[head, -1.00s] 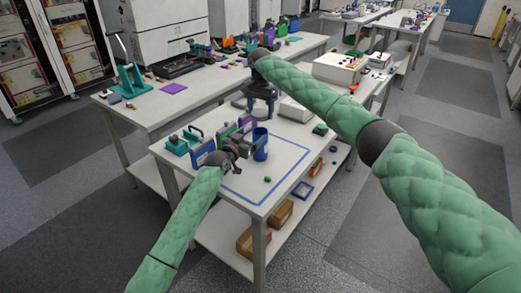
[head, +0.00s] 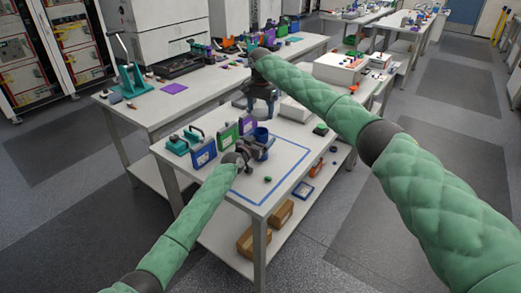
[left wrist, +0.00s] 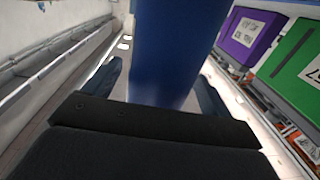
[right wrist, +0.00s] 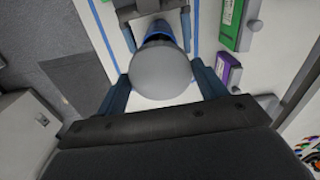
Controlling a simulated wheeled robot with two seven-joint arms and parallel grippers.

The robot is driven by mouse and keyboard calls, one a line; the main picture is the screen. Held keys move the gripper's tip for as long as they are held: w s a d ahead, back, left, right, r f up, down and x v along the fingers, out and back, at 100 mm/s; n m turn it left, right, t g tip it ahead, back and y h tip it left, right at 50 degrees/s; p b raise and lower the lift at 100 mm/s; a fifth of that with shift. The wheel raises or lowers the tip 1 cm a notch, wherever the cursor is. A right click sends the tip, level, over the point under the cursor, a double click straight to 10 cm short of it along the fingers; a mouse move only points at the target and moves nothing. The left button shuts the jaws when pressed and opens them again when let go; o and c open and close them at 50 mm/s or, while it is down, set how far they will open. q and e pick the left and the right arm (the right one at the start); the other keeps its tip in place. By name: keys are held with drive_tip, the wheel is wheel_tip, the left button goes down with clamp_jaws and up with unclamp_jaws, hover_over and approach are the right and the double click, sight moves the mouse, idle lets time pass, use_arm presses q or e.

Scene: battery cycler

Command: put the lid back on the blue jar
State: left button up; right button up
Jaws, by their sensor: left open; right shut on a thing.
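The blue jar (head: 262,132) stands on the near table, partly hidden by my left gripper in the head view. My left gripper (head: 262,147) is open, with its fingers on either side of the jar's body (left wrist: 160,50) in the left wrist view. The round grey lid (right wrist: 160,73) is held between the fingers of my right gripper (right wrist: 160,85). In the right wrist view it overlaps the blue jar's top (right wrist: 158,37); the gap between them cannot be judged. In the head view my right gripper (head: 262,95) is above and behind the jar.
Blue (head: 203,152), green (head: 228,136) and purple (head: 246,124) upright cases stand left of the jar. A teal clamp-like tool (head: 178,146) is at the table's left. A small green piece (head: 267,180) lies in front, inside a blue tape outline (head: 262,202). The table's front right is clear.

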use_arm(q)
drive_tip(key=shift+w+d, duration=0.1)
drive_tip(key=c, duration=1.4)
drive_tip(key=shift+c, duration=0.3)
use_arm(e)
drive_tip(key=shift+f, duration=2.45)
drive_tip(key=shift+f, duration=0.1)
drive_tip(key=shift+f, duration=0.8)
drive_tip(key=shift+f, duration=0.55)
